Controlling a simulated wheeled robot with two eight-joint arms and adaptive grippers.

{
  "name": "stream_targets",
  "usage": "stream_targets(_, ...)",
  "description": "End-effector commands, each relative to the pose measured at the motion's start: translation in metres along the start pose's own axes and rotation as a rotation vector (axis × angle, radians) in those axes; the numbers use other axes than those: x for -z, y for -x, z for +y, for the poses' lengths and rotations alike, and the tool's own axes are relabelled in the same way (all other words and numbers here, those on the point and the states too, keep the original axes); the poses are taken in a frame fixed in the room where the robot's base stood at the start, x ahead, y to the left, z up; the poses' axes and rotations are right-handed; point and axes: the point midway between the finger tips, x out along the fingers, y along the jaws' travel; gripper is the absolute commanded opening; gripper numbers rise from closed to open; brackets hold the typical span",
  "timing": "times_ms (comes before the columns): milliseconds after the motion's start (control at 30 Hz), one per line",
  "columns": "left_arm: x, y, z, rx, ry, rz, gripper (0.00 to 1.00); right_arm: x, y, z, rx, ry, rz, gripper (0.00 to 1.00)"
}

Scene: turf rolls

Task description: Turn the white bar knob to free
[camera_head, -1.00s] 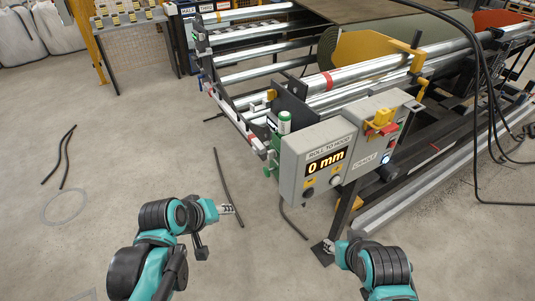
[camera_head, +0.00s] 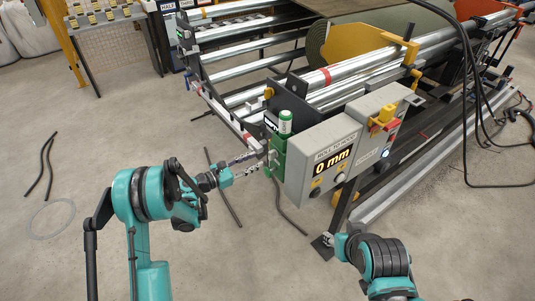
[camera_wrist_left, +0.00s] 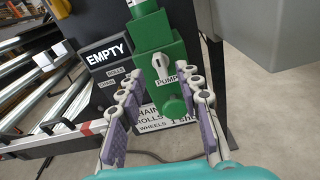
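A white bar knob (camera_wrist_left: 160,64) sits on the front of a green box (camera_wrist_left: 175,45) beside a label reading PUMP, in the left wrist view. The bar looks tilted. The green box (camera_head: 277,148) also shows in the head view, left of the grey control box. My left gripper (camera_head: 250,167) is just left of the green box, pointing at it. In the left wrist view its fingers (camera_wrist_left: 160,100) are apart, with the knob a little beyond the gap and nothing between them. My right gripper (camera_head: 328,240) is low at the bottom of the head view; its fingers are too small to judge.
The grey control box (camera_head: 322,160) shows "0 mm". Beside it is a grey panel with a yellow-and-red switch (camera_head: 384,118). A black plate reading EMPTY (camera_wrist_left: 108,50) is left of the green box. Metal rollers (camera_head: 250,75) extend behind. Floor at left is mostly clear.

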Motion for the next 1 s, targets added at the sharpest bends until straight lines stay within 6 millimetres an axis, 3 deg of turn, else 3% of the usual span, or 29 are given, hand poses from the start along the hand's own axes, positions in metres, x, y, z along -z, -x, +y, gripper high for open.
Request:
stream_targets(100, 0.012, 0.001, 0.002, -0.002, 0.082, -0.050, 0.34, 0.000, 0.000, 0.000, 0.000, 0.000, 0.000, 0.40)
stream_targets(267, 0.016, -0.007, 0.002, -0.001, 0.115, -0.070, 0.34, -0.001, -0.002, 0.000, 0.000, 0.000, 0.000, 0.40)
stream_targets(700, 0.012, -0.071, 0.003, -0.001, 0.111, -0.068, 0.34, -0.013, -0.018, 0.000, 0.000, 0.000, 0.000, 0.40)
stream_targets(1000, 0.009, -0.077, 0.003, -0.002, 0.110, -0.068, 0.34, -0.013, -0.018, 0.000, 0.000, 0.000, 0.000, 0.40)
